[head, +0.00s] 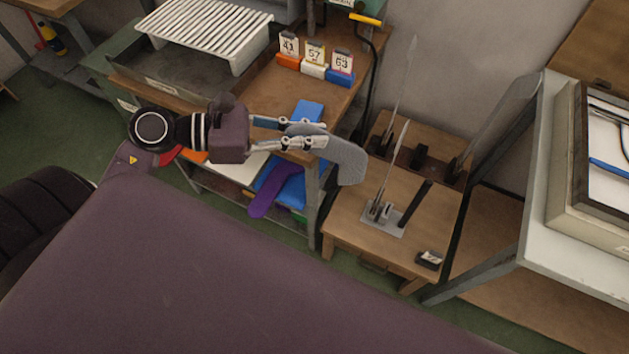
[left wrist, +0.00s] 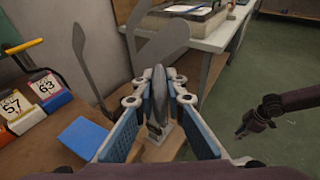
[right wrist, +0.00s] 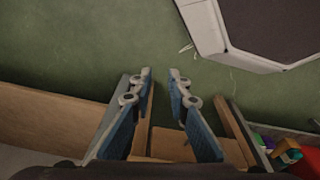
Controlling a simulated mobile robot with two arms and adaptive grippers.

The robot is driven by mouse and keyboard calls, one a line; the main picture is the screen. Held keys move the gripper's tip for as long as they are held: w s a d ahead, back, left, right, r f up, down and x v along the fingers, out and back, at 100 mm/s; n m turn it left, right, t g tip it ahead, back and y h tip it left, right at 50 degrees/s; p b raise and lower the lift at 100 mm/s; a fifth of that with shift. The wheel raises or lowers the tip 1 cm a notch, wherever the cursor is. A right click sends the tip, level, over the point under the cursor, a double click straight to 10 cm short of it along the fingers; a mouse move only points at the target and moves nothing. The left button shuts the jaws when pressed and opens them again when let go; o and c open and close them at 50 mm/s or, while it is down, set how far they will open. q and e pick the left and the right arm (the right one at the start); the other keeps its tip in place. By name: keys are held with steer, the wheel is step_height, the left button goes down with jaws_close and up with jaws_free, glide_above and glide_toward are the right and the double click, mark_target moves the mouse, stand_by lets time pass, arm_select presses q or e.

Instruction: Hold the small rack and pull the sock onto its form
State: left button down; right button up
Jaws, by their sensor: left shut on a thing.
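A grey sock (head: 345,160) hangs from my left gripper (head: 322,135), which is shut on it and holds it in the air over the gap between the bench and the low table. The sock also shows between the fingers in the left wrist view (left wrist: 159,87). The small rack (head: 384,217) stands on the low table to the right, with a thin upright form (head: 394,165) and a dark post (head: 414,203) on its base. The sock is apart from this form. My right gripper (right wrist: 158,78) is open and empty above the floor; the head view does not show it.
More upright forms (head: 402,80) stand at the back of the low table (head: 345,218). Coloured number blocks (head: 314,70) and a white slatted rack (head: 205,30) are on the bench. A purple item (head: 275,190) lies below. A white table (head: 575,240) stands right.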

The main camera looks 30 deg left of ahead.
steer(key=w+r+b, duration=0.2)
steer(key=w+b, duration=0.4)
steer(key=b, duration=0.3)
step_height(320, 180, up, 8)
steer(key=t+b, duration=0.1)
steer(key=b, duration=1.1)
steer(key=shift+a+r+t, duration=0.2)
steer(key=shift+t, duration=0.2)
steer(key=shift+o, duration=0.4)
